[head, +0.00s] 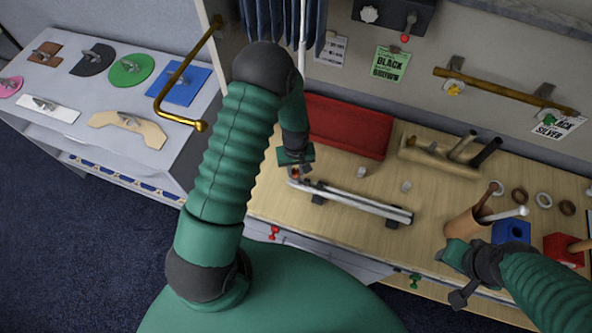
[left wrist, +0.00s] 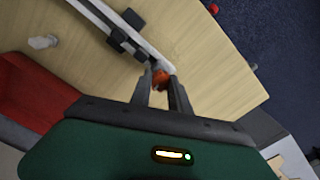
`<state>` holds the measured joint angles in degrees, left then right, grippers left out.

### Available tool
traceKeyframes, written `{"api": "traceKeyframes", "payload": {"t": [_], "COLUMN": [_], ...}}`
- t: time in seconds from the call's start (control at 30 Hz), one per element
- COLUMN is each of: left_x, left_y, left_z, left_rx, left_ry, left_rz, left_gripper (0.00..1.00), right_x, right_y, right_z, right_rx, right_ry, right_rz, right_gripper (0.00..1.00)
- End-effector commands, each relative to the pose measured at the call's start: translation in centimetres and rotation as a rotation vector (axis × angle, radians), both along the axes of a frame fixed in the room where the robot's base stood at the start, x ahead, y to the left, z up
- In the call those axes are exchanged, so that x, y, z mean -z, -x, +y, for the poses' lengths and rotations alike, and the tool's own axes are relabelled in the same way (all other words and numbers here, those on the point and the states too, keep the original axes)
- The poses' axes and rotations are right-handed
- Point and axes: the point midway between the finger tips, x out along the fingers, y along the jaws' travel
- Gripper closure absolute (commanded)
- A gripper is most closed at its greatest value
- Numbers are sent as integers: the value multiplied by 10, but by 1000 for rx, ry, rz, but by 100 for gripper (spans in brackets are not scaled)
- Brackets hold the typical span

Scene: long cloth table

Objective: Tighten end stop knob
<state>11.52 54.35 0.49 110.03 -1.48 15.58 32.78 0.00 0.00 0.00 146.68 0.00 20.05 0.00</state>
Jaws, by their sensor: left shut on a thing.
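The end stop knob is a small orange-red knob (head: 295,174) at the left end of a silver rail (head: 365,205) on the wooden bench. The knob also shows in the left wrist view (left wrist: 161,78), between my fingertips. My left gripper (head: 294,166) reaches down over that end and is shut on the knob; its fingers (left wrist: 161,88) touch both sides of it. The rail rests on dark clamps or feet. My right gripper (head: 463,277) hangs at the lower right, by the bench's front edge, away from the rail; its fingers are unclear.
A red tray (head: 347,126) lies behind the rail, with small pale pegs (head: 406,186) between. A wooden holder (head: 440,157) stands farther right. A tan cup (head: 465,224) with sticks and a blue block (head: 511,231) stand near my right arm. A brass handle rail (head: 184,72) juts out at left.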

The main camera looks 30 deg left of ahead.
Motion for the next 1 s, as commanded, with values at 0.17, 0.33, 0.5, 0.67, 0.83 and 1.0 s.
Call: {"api": "traceKeyframes", "payload": {"t": [0.17, 0.33, 0.5, 0.67, 0.83, 1.0], "left_x": [-1, -3, -5, -2, 0, 0], "left_y": [0, 0, 0, 0, 0, 0], "left_z": [0, 0, 0, 0, 0, 0], "left_rx": [418, 968, 1520, 1901, 1888, 1886], "left_ry": [2, 3, 4, 2, 1, 1], "left_rz": [-1, -1, -2, -2, -1, -1], "left_gripper": [100, 100, 100, 76, 54, 32], "right_x": [-1, -9, -24, -33, -29, -29], "right_y": [0, 0, 0, 0, 0, 0], "right_z": [0, 0, 0, 0, 0, 0], "right_rx": [0, 0, 0, 0, 0, 0], "right_ry": [0, 0, 0, 0, 0, 0], "right_rz": [0, 0, 0, -1, 0, 0], "right_gripper": [64, 64, 64, 64, 64, 64]}}
